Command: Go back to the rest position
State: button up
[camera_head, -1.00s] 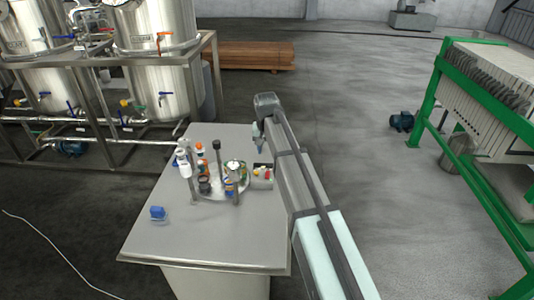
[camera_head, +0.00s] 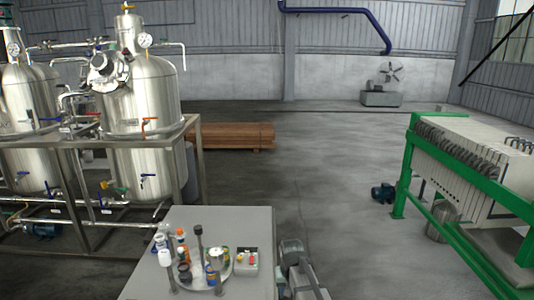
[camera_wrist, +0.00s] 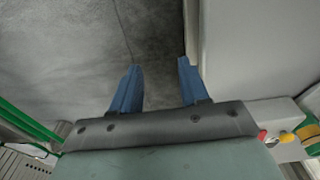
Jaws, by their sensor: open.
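My gripper (camera_wrist: 158,66) shows in the wrist view with its two blue fingers apart and nothing between them. It points down past the table's side, over bare grey floor. In the head view my folded arm is at the bottom, just right of the table (camera_head: 245,222); I cannot make out the fingers there. The table's pale edge runs close to the right finger in the wrist view.
A round tray (camera_head: 197,284) on the table carries several small bottles and posts. A small button box (camera_head: 245,260) stands beside it. Steel tanks (camera_head: 142,125) in a frame stand left. A green-framed filter press (camera_head: 470,160) stands right.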

jog(key=s+d+f+g, duration=0.1)
jog(key=s+d+f, duration=0.4)
jog(key=s, duration=0.3)
jog(key=s+d+f, duration=0.4)
jog(key=s+f, duration=0.1)
jog(key=s, duration=0.3)
jog(key=s+f+g, duration=0.3)
jog(key=s+f, duration=0.7)
jog(key=s, duration=0.4)
jog(key=s+f+g, duration=0.3)
jog(key=s+f, duration=0.8)
jog(key=s, duration=0.4)
jog(key=shift+s+d+g, duration=0.15)
jog(key=shift+d+g, duration=0.1)
jog(key=shift+g, duration=0.15)
